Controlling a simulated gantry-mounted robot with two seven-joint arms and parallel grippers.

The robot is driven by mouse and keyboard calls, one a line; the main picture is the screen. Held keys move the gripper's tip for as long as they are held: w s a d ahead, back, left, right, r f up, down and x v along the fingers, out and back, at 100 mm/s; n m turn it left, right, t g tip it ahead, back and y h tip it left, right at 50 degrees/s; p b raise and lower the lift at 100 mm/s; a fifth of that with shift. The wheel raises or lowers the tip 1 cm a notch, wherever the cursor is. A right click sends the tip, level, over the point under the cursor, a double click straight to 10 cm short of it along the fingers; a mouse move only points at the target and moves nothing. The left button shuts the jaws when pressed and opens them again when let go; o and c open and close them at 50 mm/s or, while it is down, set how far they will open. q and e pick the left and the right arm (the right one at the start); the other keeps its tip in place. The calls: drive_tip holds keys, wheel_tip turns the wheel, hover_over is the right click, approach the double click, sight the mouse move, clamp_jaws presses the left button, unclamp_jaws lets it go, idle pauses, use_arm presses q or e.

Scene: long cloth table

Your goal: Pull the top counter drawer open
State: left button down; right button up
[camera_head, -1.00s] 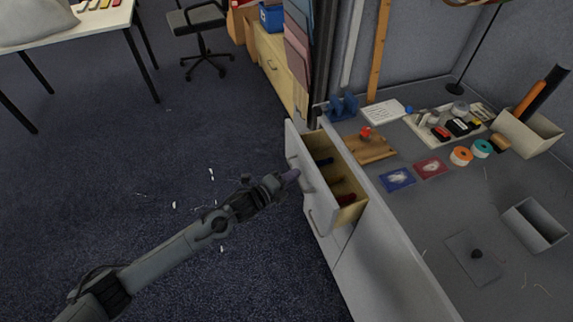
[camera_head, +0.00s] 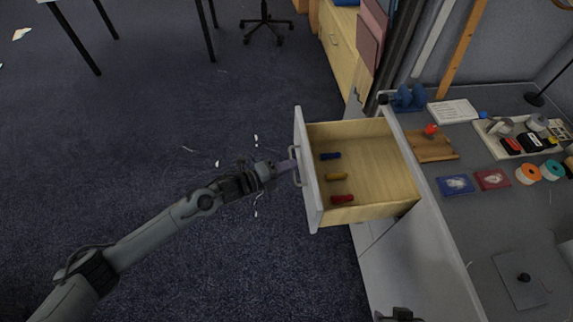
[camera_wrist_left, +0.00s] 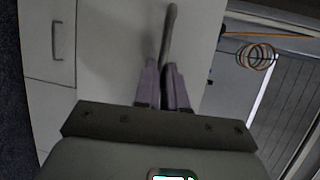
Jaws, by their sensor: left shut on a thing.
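The top counter drawer (camera_head: 365,160) stands well out from the counter, with its pale wooden inside showing. A blue, a yellow and a red small item lie in it. Its white front carries a bar handle (camera_head: 293,166), which also shows as a grey bar in the left wrist view (camera_wrist_left: 169,32). My left gripper (camera_head: 290,166) is at the handle, its purple fingers (camera_wrist_left: 163,85) shut on it. In the head view, a dark part of my right arm (camera_head: 400,315) shows at the bottom edge; its fingers cannot be made out.
The grey counter (camera_head: 440,215) right of the drawer holds a wooden board (camera_head: 430,147), blue and red cards, tape rolls and a white tray (camera_head: 520,138). A closed drawer front (camera_wrist_left: 48,45) shows in the left wrist view. The carpet left of the drawer is clear, apart from small white scraps.

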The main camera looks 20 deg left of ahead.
use_arm(q)
drive_tip(key=c, duration=1.2)
unclamp_jaws()
drive_tip(key=shift+s+a, duration=0.1)
drive_tip(key=shift+p+v, duration=1.15)
drive_tip(key=shift+v, duration=4.15)
drive_tip(key=shift+r, duration=0.15)
